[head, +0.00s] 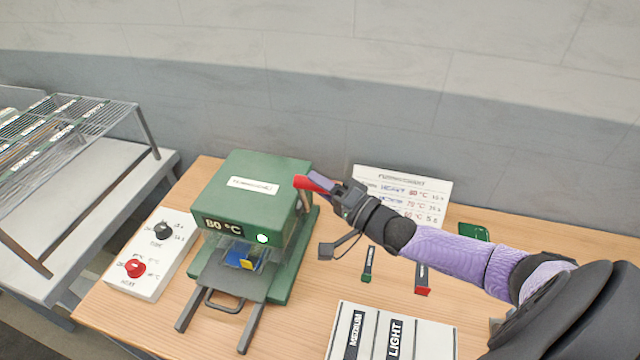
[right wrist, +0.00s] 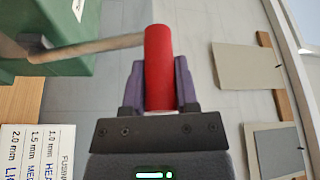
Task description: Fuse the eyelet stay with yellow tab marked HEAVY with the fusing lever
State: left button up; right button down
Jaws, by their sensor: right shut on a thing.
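The green fusing press (head: 230,200) stands on the table, its display reading 80 °C with a lit lamp beside it. A blue piece with a yellow tab (head: 246,264) lies on the press's tray, under the front of the press head; any HEAVY mark on it is not readable. The fusing lever (head: 302,183) has a red handle at the right side of the press. My right gripper (head: 322,185) is shut on that handle, and the right wrist view shows the red handle (right wrist: 158,70) between the fingers. My left gripper is not in view.
A white control box (head: 150,280) with black and red knobs stands left of the press. A chart (head: 430,190) stands behind my right arm. Loose pieces with green (head: 367,278) and red (head: 422,291) tabs lie right. A MEDIUM/LIGHT holder (head: 372,335) is in front; a wire rack (head: 70,125) is far left.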

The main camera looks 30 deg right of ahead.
jog(key=shift+c, duration=1.8)
grip_release()
jog(key=shift+d, duration=0.1)
jog(key=v, duration=1)
jog(key=shift+p, duration=0.3)
